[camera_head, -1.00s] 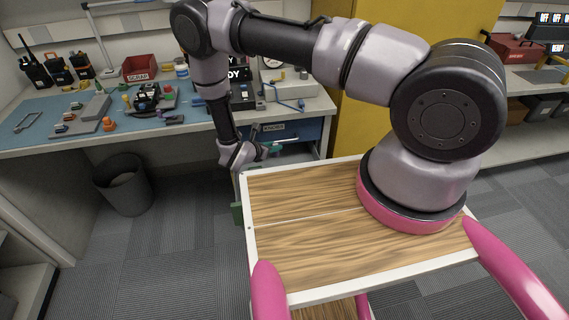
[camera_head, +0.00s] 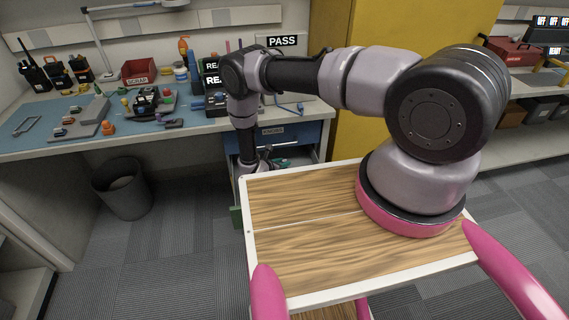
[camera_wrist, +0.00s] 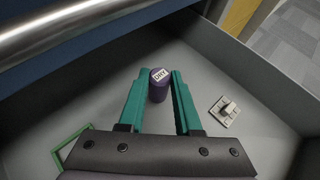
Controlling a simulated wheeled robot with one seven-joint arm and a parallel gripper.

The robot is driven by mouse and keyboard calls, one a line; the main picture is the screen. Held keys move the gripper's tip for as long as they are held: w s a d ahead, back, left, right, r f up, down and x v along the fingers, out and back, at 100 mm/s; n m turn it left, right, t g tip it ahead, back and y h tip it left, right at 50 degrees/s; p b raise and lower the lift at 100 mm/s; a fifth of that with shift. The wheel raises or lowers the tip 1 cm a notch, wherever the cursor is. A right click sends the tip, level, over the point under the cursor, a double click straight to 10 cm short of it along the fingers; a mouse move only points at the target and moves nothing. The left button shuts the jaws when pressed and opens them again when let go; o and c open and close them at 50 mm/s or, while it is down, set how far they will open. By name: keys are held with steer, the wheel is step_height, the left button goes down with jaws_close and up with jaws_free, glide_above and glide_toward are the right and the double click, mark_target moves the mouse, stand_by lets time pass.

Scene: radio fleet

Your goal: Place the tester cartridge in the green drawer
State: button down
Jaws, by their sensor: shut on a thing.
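In the wrist view, my gripper (camera_wrist: 160,74) has teal fingers closed on a dark purple cylinder with a small white label, which I take for the tester cartridge (camera_wrist: 157,92). It is inside or just over an open drawer with a grey interior (camera_wrist: 215,65); I cannot tell whether the cylinder touches the floor. In the head view, the open drawer (camera_head: 293,153) lies under a blue drawer, and my wrist hides much of it.
A small pale piece with a knob (camera_wrist: 224,111) lies right of my fingers in the drawer, and a green frame (camera_wrist: 70,148) lies at left. The blue drawer (camera_head: 290,134) and its metal handle (camera_wrist: 75,28) overhang the space. A dark bin (camera_head: 123,187) stands on the floor.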

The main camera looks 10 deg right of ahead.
steer(key=shift+x, duration=0.85)
steer(key=shift+f, duration=0.2)
steer(key=shift+f, duration=0.15)
steer(key=c, duration=0.6)
jaws_free()
steer(key=shift+s+a+r, duration=0.15)
steer(key=shift+r, duration=0.1)
steer(key=v, duration=1.1)
steer(key=shift+s+a, duration=0.25)
